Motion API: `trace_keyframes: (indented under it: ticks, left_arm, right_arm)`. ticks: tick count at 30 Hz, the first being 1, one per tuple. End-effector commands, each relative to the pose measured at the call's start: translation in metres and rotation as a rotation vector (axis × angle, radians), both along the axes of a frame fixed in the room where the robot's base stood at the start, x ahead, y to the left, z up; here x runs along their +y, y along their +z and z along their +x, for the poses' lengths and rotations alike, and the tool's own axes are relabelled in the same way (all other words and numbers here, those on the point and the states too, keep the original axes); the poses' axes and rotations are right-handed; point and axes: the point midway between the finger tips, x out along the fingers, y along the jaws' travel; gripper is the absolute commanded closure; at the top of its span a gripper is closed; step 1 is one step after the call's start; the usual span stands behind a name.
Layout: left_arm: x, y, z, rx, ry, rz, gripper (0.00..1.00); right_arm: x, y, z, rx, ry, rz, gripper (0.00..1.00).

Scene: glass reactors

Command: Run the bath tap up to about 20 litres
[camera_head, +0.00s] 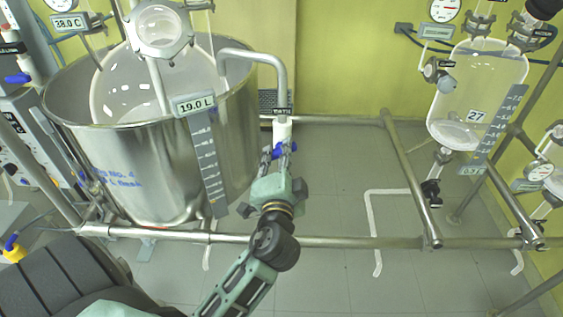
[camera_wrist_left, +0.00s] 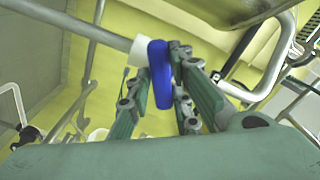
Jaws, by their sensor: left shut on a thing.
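The large steel bath (camera_head: 125,165) stands at the left with a glass vessel (camera_head: 125,85) inside it. A bent pipe (camera_head: 265,57) arches over the bath's right rim. Its lower end carries a small tag, a white fitting (camera_head: 282,130) and the blue tap handle (camera_head: 279,151). The litre display (camera_head: 195,104) reads 19.0 L above a grey level scale (camera_head: 207,160). My left gripper (camera_head: 284,157) is shut on the blue handle; its fingers stand on both sides of the handle (camera_wrist_left: 160,72) in the left wrist view. My right gripper does not show.
A steel rail (camera_head: 330,242) runs across in front of the bath. A second glass vessel (camera_head: 480,90), marked 27, hangs at the right. A 38.0 C display (camera_head: 69,22) is at upper left. Grey floor (camera_head: 325,190) is open between the rails.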

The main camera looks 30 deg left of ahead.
Motion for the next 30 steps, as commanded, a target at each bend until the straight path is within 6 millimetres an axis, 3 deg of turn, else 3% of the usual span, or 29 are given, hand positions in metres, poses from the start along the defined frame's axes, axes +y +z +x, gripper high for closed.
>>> trace_keyframes:
  ticks: [21, 22, 27, 30]
  left_arm:
    - [0.0017, 0.0044, -0.0001, -0.053, 0.004, -0.071, 1.0]
    - [0.0018, 0.0045, -0.0001, -0.053, 0.004, -0.071, 0.79]
    - [0.0014, 0.0035, -0.0001, -0.052, 0.003, -0.072, 0.64]
    - [0.001, 0.0026, 0.0, -0.05, 0.002, -0.073, 0.64]
  right_arm:
    - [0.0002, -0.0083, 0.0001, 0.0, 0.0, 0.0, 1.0]
    - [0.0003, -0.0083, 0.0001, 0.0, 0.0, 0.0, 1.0]
    - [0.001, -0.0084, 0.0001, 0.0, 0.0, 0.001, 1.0]
    - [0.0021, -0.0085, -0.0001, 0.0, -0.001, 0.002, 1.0]
